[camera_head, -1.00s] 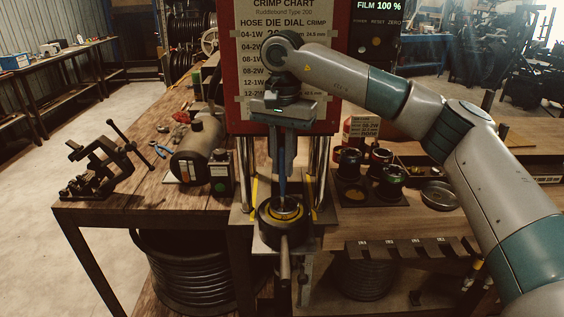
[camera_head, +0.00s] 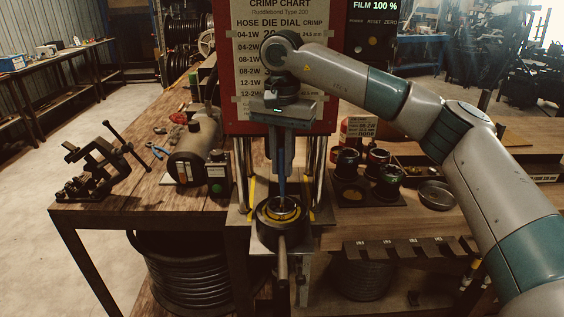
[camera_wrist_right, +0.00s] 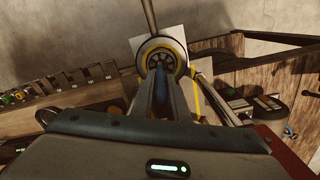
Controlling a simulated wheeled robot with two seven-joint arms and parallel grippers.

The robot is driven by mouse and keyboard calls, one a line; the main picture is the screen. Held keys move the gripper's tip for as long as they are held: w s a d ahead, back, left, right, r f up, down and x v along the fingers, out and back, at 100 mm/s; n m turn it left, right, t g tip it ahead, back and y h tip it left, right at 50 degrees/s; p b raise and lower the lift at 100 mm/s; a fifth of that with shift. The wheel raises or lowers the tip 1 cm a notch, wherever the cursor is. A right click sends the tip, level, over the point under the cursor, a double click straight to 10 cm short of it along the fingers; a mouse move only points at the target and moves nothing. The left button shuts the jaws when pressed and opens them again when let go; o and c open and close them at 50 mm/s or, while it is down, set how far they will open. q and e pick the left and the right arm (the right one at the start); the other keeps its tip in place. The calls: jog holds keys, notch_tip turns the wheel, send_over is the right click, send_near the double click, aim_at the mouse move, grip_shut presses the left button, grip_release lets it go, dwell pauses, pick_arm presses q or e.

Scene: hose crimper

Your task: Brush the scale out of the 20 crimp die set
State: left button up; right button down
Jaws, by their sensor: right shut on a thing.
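My right gripper (camera_head: 281,160) points straight down in front of the crimp chart and is shut on a slim blue brush (camera_head: 282,180). In the right wrist view the blue brush (camera_wrist_right: 160,98) shows between the two fingers (camera_wrist_right: 161,92). The brush's lower end reaches down to the die set (camera_head: 283,208), which sits in the round dark crimper head with a yellow ring (camera_head: 263,218). In the right wrist view the die set (camera_wrist_right: 160,62) shows as dark segments in a ring. I cannot tell how deep the brush tip is. My left gripper is not in view.
The red crimper body with the crimp chart (camera_head: 270,50) stands close behind my right gripper. Chrome posts (camera_head: 315,165) flank it. Die pots (camera_head: 347,163) and a round dish (camera_head: 437,194) are at right. A vise (camera_head: 97,168) and a tank (camera_head: 195,150) are at left.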

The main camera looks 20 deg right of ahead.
aim_at(281, 147)
jog(key=shift+w+a, duration=0.1)
jog(key=shift+w, duration=0.25)
jog(key=shift+r+p, duration=1.9)
jog(key=shift+r, duration=1.1)
jog(key=shift+s+f, duration=0.1)
